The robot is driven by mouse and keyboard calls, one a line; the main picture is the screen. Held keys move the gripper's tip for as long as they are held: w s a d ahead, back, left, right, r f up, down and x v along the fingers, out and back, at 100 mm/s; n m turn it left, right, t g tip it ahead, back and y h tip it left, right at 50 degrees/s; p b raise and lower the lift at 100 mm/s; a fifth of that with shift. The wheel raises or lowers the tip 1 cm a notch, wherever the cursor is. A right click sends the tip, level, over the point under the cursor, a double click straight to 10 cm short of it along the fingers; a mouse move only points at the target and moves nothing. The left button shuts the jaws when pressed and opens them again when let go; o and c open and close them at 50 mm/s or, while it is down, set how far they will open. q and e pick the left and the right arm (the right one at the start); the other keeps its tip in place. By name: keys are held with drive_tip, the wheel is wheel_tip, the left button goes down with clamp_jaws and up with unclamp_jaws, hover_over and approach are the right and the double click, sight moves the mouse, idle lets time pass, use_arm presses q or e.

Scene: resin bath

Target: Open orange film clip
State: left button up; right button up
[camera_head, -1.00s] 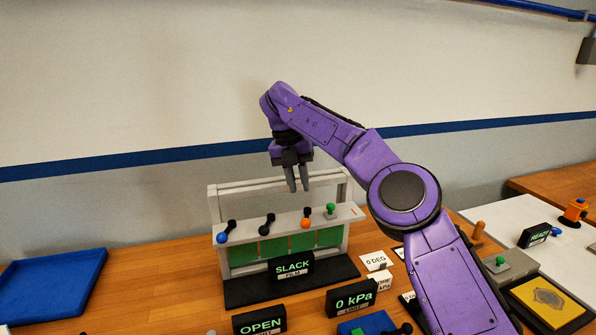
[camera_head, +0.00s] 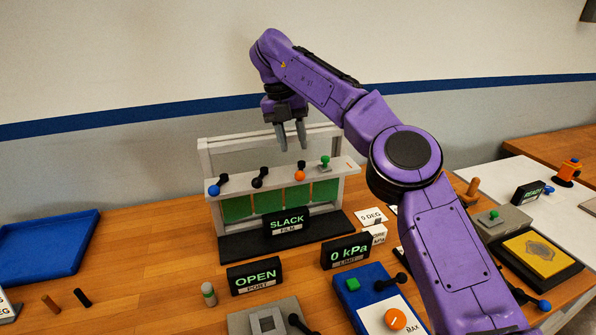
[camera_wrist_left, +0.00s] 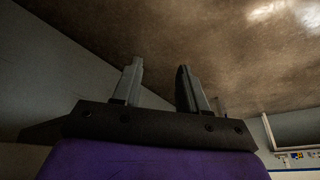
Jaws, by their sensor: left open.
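The orange film clip (camera_head: 300,176) is a black lever with an orange ball end on the grey top rail of the film frame (camera_head: 352,168). Its black end points up and away from me. My right gripper (camera_head: 293,147) points down just above the rail, its fingers a little apart and nothing visible between them. The fingertips appear just above the clip; I cannot tell whether they touch it. My left gripper (camera_wrist_left: 159,72) shows only in the left wrist view, open and empty, facing a bare brownish surface.
A blue clip (camera_head: 214,190), a black clip (camera_head: 259,182) and a green knob (camera_head: 325,164) share the rail. A SLACK sign (camera_head: 287,223) stands in front of the green film. OPEN (camera_head: 254,277) and 0 kPa (camera_head: 346,252) signs stand nearer. A blue tray (camera_head: 45,250) lies left.

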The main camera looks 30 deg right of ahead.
sight(300, 172)
drive_tip(key=f, duration=0.2)
drive_tip(key=f+b, duration=0.1)
drive_tip(key=f, duration=0.1)
drive_tip(key=d+f, duration=0.1)
drive_tip(key=f, duration=0.1)
drive_tip(key=shift+s+f, duration=0.3)
drive_tip(key=shift+s, duration=0.05)
clamp_jaws()
drive_tip(key=shift+w+a+m, duration=0.15)
drive_tip(key=shift+m, duration=0.65)
use_arm(q)
wheel_tip(300, 172, down, 2)
drive_tip(key=shift+f, duration=0.15)
use_arm(e)
unclamp_jaws()
